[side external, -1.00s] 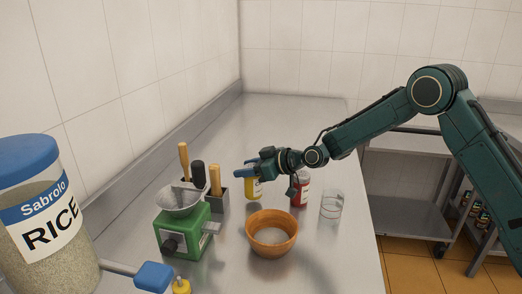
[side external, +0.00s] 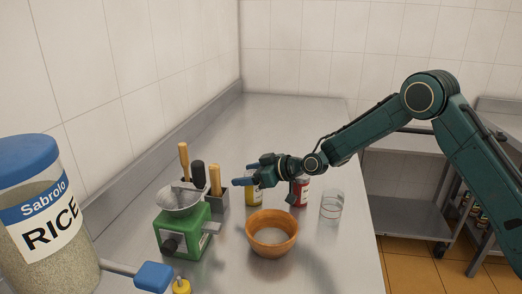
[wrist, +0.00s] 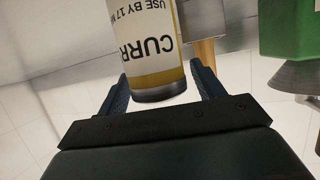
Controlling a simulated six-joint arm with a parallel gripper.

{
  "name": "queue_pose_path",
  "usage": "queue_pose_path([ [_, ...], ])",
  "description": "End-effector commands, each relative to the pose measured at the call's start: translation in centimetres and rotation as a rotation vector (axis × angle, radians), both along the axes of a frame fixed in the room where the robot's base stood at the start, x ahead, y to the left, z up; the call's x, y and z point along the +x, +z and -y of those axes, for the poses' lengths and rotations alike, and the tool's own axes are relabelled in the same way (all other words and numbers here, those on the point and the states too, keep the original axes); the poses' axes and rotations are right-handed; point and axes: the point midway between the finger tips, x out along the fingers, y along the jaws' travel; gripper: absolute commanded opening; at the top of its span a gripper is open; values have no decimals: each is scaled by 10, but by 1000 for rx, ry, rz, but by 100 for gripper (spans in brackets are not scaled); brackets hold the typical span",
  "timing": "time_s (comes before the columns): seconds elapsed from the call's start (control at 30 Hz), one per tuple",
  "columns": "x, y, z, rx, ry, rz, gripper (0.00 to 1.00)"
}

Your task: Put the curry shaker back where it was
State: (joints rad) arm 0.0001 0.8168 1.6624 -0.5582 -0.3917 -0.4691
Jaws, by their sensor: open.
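The curry shaker (side external: 254,200) is yellow with a pale label and stands on the metal counter behind the bowl, partly hidden by my gripper. My gripper (side external: 254,174) is open at the upper part of the shaker in the side view. In the wrist view a gap shows between the shaker and the fingers of my gripper (wrist: 165,85).
A red shaker (side external: 302,196) stands close to the right, partly behind my wrist. A clear glass (side external: 331,207) is further right. A brown bowl (side external: 272,248), green grinder (side external: 185,240) and utensil holder (side external: 221,201) are nearby. The far counter (side external: 300,125) is clear.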

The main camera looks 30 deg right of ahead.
Motion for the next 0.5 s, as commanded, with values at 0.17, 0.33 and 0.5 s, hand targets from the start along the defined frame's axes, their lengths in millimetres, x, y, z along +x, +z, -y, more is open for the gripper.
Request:
queue_pose_path([
  [0.17,0,4,0,-1,-1,2,68],
  [0.33,-7,7,5,0,-1,0,68],
  [0.5,-20,13,13,0,-1,0,68],
])
